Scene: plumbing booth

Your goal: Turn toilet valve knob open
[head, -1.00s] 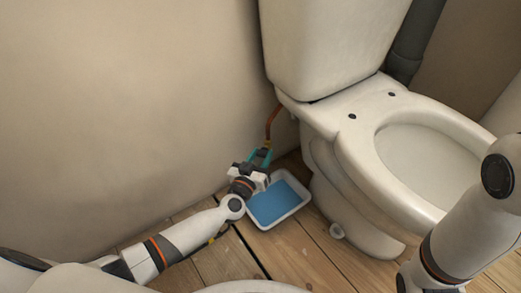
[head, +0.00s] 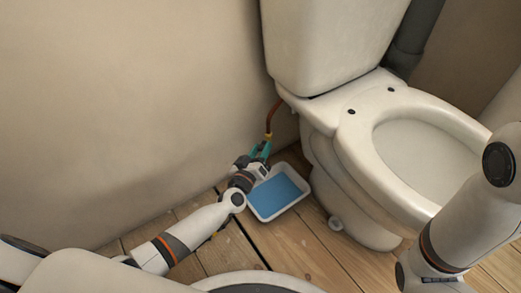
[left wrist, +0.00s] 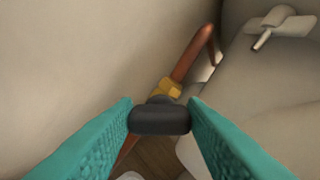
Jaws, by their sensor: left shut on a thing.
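The toilet valve shows best in the left wrist view, as a dark oval knob (left wrist: 160,117) with a brass fitting (left wrist: 168,88) behind it on a copper pipe (left wrist: 192,55). In the head view, the copper pipe (head: 272,115) comes down beside the toilet (head: 335,120). My left gripper (left wrist: 160,120) has its teal fingers on both sides of the knob and is shut on it. It also shows low by the wall in the head view (head: 261,150), where it hides the knob. My right gripper is out of view; only part of my right arm shows.
A white tray (head: 305,188) with a blue inside lies on the wooden floor (head: 300,240), just right of and below my left gripper. The wall (head: 120,110) is close behind the gripper. The toilet stands close on the right.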

